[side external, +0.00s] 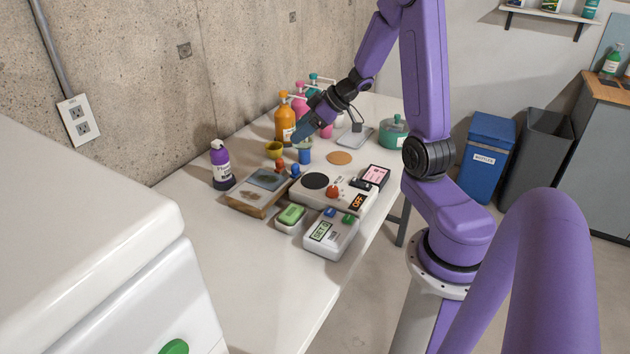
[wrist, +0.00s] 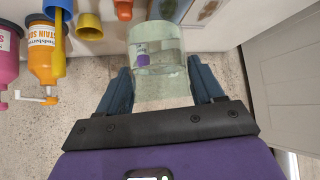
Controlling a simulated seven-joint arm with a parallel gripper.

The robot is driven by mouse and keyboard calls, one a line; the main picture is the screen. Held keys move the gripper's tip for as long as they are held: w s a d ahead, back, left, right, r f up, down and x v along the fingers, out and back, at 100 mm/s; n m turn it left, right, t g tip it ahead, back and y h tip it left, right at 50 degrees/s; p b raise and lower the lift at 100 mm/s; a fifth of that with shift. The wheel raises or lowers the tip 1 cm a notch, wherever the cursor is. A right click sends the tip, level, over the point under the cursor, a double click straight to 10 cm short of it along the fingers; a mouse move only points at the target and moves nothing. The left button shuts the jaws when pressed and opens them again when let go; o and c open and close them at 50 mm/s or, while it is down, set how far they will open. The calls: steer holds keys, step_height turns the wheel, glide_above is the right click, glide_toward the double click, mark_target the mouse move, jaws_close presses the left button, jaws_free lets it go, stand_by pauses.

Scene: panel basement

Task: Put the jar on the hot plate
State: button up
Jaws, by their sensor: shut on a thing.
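My gripper (side external: 303,128) is over the back part of the table, above the blue cup, near the orange bottle. In the wrist view (wrist: 160,92) its blue fingers are on both sides of a clear, greenish glass jar (wrist: 172,60), and it is shut on the jar. A purple and white patch shows on or through the glass; I cannot tell which. In the side view I cannot make out the jar at the fingers. The hot plate, a white unit (side external: 333,194) with a dark round disc, red knob and OFF display, stands mid-table with its disc bare.
An orange pump bottle (side external: 285,121), yellow cup (side external: 274,150) and blue cup (side external: 305,154) stand near my gripper. A wooden board (side external: 245,199) and purple bottle (side external: 222,168) are left of the hot plate. A white SET unit (side external: 335,243) is in front. A cork disc (side external: 339,158) lies behind it.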

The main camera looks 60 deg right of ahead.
mark_target(311, 140)
steer(key=s, duration=0.2)
steer(key=s+f+n+y, duration=0.1)
steer(key=shift+s+a+f+g, duration=0.15)
steer(key=shift+s+f+g, duration=0.05)
steer(key=shift+s+g, duration=0.15)
steer(key=shift+f, duration=3.9)
steer(key=shift+f, duration=0.2)
steer(key=o, duration=1.2)
steer(key=shift+r, duration=0.1)
